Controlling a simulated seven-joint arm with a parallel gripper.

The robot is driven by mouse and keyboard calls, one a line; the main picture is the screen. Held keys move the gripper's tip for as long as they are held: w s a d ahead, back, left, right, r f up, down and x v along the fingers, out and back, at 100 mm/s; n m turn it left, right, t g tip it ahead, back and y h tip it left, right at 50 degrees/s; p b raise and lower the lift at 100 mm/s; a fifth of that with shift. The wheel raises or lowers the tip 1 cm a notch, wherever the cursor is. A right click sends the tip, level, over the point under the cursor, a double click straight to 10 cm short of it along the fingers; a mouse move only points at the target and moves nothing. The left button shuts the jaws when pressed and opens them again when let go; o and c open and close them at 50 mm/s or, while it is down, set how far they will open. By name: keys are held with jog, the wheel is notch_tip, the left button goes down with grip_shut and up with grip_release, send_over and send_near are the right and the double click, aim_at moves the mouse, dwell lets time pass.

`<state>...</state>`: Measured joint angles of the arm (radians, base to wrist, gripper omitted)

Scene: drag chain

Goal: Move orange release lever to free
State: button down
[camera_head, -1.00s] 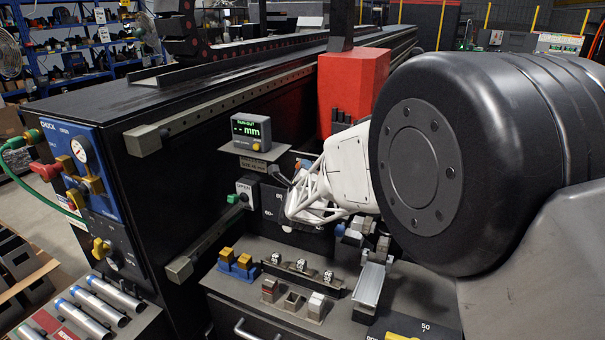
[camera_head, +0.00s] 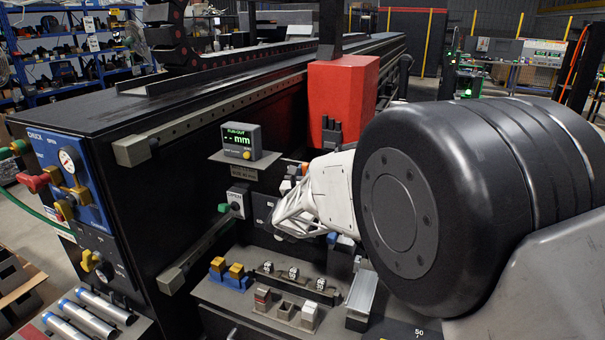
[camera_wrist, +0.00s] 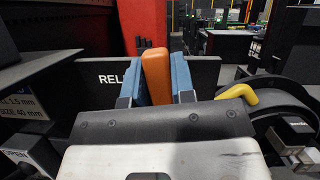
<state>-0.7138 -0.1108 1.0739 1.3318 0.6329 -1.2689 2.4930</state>
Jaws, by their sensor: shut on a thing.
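The orange release lever (camera_wrist: 156,75) stands upright in the wrist view, in front of a dark plate (camera_wrist: 98,72) with partly hidden lettering that starts "REL". My gripper (camera_wrist: 157,84) has its two blue fingers on either side of the lever, shut on it. In the head view my gripper (camera_head: 291,172) is mostly hidden behind my white wrist housing, close to the machine's front, below the red block. A small orange spot shows there, but the lever itself cannot be made out clearly.
The run-out display (camera_head: 241,141) sits on a shelf left of my wrist. The red block (camera_head: 338,98) stands just above and behind it. A yellow bent handle (camera_wrist: 238,94) is close on the right in the wrist view. A fixture shelf (camera_head: 236,299) with several small blocks lies below.

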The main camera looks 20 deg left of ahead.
jog(key=shift+d+m+h, duration=0.2)
jog(key=shift+m+h, duration=0.1)
jog(key=shift+m, duration=0.35)
jog(key=shift+d+m+h, duration=0.2)
jog(key=shift+m+h, duration=0.1)
jog(key=shift+m, duration=0.35)
jog(key=c, duration=1)
grip_release()
jog(key=shift+o, duration=0.2)
jog(key=shift+s, duration=0.1)
jog(key=v, duration=0.7)
jog(key=shift+s+f, duration=0.25)
jog(key=shift+r, duration=0.1)
